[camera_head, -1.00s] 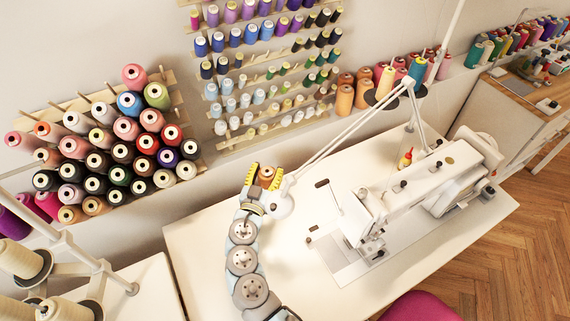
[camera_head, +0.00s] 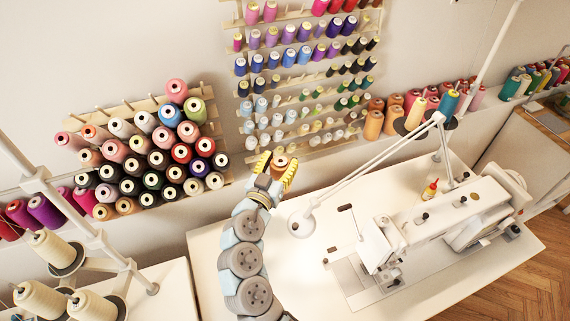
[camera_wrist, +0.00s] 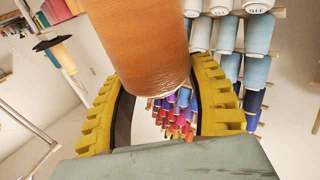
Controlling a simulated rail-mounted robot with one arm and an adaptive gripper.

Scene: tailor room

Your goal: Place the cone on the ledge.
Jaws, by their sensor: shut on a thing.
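An orange-brown thread cone (camera_head: 280,163) is between the yellow fingers of my gripper (camera_head: 277,172). In the wrist view the cone (camera_wrist: 140,40) fills the upper middle, with the ribbed fingers of my gripper (camera_wrist: 155,105) on both sides of it. In the head view, my gripper is raised near the wall, below the middle thread rack and behind the sewing table. The white ledge (camera_head: 492,104) runs along the wall behind the table. Several orange cones (camera_head: 373,126) and other cones stand on its right stretch. My gripper hides part of the ledge.
A wall rack of dark and pink cones (camera_head: 150,160) is left of my gripper, and a taller thread rack (camera_head: 300,145) is behind it. A lamp head (camera_head: 302,222) and a white sewing machine (camera_head: 440,235) stand to the right. A thread stand (camera_head: 105,250) is at left.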

